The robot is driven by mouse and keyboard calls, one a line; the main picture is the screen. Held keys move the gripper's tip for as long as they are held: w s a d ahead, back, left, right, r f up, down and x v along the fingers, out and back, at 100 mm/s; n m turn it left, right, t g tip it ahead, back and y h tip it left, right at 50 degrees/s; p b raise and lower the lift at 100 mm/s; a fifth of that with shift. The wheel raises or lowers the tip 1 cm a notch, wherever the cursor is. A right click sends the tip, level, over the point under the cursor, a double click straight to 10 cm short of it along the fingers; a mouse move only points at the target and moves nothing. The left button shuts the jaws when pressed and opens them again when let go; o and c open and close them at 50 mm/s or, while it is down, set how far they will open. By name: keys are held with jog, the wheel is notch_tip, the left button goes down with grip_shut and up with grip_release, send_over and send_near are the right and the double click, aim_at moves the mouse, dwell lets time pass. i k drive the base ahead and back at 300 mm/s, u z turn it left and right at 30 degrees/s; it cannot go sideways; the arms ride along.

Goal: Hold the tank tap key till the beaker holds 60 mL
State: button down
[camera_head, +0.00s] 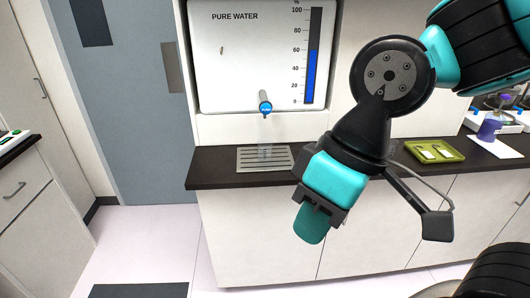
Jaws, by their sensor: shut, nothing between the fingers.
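The pure water tank (235,70) is a white panel set in the wall above the counter. Its tap key (265,108) is a small blue part on the front of the spout. A clear beaker (264,152) stands on the drip grille under the tap. It is faint and small, and I cannot read its water level. No stream of water is visible between tap and beaker. My gripper (311,224) is shut and empty, in front of the counter, below and to the right of the tap and beaker. It is apart from both.
The tank's blue gauge (313,75) reads around 60 %. The metal drip grille (246,163) lies on the dark counter (215,168). A green tray (437,151) with white items and a purple vessel (489,129) stand to the right. Open floor lies at left.

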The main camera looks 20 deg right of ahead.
aim_at(266, 108)
jog(key=k, duration=1.35)
jog(key=z, duration=0.6)
jog(key=i, duration=0.95)
jog(key=u, duration=0.4)
jog(key=i, duration=0.7)
jog(key=u, duration=0.85)
